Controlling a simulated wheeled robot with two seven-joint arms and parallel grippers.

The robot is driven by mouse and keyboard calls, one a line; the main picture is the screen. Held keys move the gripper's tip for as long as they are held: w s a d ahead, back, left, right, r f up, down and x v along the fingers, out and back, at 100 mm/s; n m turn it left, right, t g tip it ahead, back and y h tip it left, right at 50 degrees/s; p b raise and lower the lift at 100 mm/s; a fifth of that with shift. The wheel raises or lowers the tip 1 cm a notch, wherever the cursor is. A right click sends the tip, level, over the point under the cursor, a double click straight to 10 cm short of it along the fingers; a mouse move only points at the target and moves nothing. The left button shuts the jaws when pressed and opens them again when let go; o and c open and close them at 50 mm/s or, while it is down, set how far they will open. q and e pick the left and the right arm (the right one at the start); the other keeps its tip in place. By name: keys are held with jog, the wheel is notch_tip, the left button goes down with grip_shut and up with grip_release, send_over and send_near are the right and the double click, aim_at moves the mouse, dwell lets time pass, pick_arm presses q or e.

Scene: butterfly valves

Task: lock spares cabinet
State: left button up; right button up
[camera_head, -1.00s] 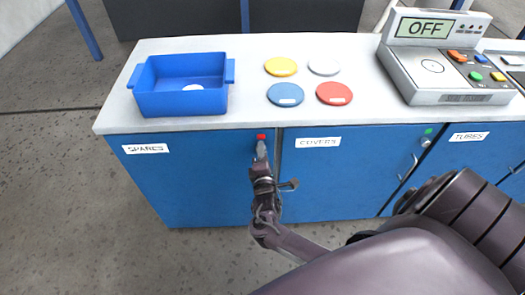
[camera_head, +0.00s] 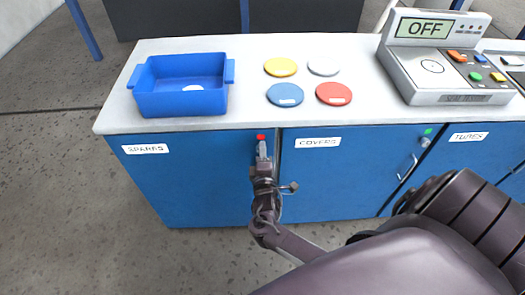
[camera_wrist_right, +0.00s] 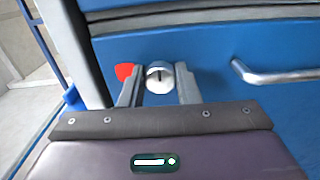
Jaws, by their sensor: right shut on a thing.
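The spares cabinet (camera_head: 200,180) is blue, with a "SPARES" label at its upper left, and its door looks closed. A red marker (camera_head: 261,137) shows at its upper right corner. Just below it, my right gripper (camera_head: 262,152) is at the door front, shut on the round silver lock. In the right wrist view the lock (camera_wrist_right: 159,78) sits between the two fingertips, with a dark slot at its top. The red marker (camera_wrist_right: 124,71) is left of it there. In the head view my gripper hides the lock. My left gripper is not in view.
A bar handle (camera_wrist_right: 275,75) is to the right of the lock in the wrist view. The covers cabinet (camera_head: 340,180) adjoins on the right, with a green marker (camera_head: 428,132). On the countertop are a blue bin (camera_head: 180,105), several coloured discs and a device reading "OFF" (camera_head: 425,28).

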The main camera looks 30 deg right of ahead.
jog(key=o, duration=1)
jog(key=v, duration=0.7)
jog(key=shift+s+a, duration=0.15)
jog(key=shift+s, duration=0.25)
